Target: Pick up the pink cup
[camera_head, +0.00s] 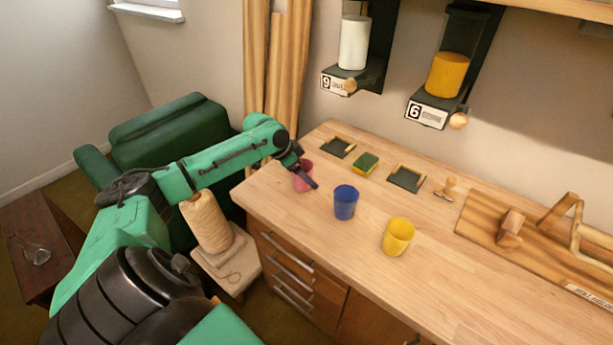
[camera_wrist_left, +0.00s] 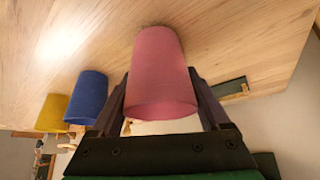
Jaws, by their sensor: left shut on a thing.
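The pink cup (camera_head: 303,181) is near the left end of the wooden table in the head view, partly hidden by my left gripper (camera_head: 305,178). In the left wrist view the pink cup (camera_wrist_left: 160,75) fills the space between the two dark fingers of my left gripper (camera_wrist_left: 163,95), which is shut on it. I cannot tell whether the cup touches the table or hangs just above it. My right gripper is not in view.
A blue cup (camera_head: 345,202) stands close to the right of the pink cup, and a yellow cup (camera_head: 398,237) stands farther right. Behind them are dark trays (camera_head: 406,178) and a green-yellow sponge (camera_head: 365,163). The table front (camera_head: 450,290) is clear.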

